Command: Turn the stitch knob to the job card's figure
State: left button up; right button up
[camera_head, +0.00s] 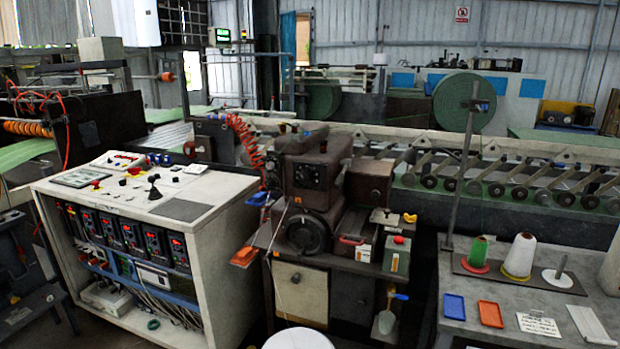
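A dark brown sewing machine head (325,165) stands on a cabinet in the middle. A dark round dial (307,176) with pale marks is on its front face and looks like the stitch knob; its setting is too small to read. A larger black round wheel (306,233) is below it. A white printed card (540,326) lies on the grey table at the right and may be the job card; its figure is not legible. Neither of my grippers can be made out in this view.
A white control console (150,215) with red displays stands left of the machine. The grey table (470,312) holds thread cones (520,256), a blue tray (454,306) and an orange tray (490,314). A box with a red button (397,252) sits right of the machine.

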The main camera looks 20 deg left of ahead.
aim_at(305, 177)
jog(key=i+l+z, duration=0.15)
jog(key=i+l, duration=0.15)
jog(key=i+l+z, duration=0.2)
jog(key=i, duration=0.25)
jog(key=i+l+z, duration=0.15)
jog(key=i, duration=0.25)
jog(key=u, duration=1.8)
jog(key=l, duration=0.05)
